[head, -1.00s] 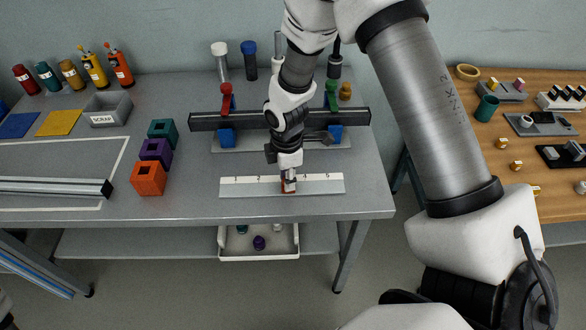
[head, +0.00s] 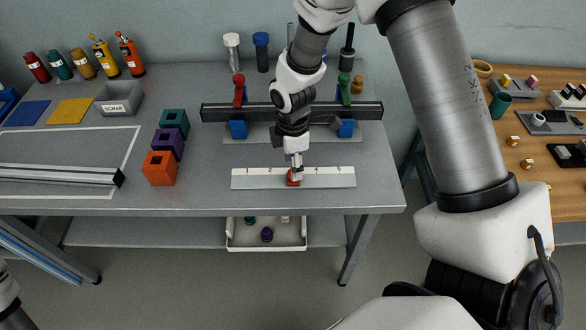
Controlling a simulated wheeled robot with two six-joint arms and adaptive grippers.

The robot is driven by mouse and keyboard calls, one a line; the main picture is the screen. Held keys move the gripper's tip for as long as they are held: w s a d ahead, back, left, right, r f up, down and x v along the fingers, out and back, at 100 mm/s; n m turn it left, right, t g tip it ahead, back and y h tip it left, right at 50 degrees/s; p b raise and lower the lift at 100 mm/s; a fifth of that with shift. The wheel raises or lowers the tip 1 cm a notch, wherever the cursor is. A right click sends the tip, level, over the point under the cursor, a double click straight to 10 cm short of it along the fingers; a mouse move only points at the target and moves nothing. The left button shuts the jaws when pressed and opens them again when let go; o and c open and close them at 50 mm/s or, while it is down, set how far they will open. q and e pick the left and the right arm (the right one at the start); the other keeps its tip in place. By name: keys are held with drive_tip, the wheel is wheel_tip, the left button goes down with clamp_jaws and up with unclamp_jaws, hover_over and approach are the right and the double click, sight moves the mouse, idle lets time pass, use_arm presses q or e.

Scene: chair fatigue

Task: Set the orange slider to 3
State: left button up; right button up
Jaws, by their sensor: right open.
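The orange slider (head: 292,181) sits near the middle of the white scale strip (head: 244,180), between the printed 2 and 4. The 3 is hidden behind my right gripper. My right gripper (head: 296,176) points down at the slider, with its fingertips at or just over it. It is open. I cannot tell whether the fingers touch the slider, since its right part is covered. My left gripper is not in view.
A dark rail with blue, red and green clamps (head: 220,112) stands behind the scale. A white tray (head: 267,248) is below the table edge.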

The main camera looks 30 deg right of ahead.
wheel_tip(320, 180, up, 9)
drive_tip(key=shift+a, duration=0.15)
idle(0.4)
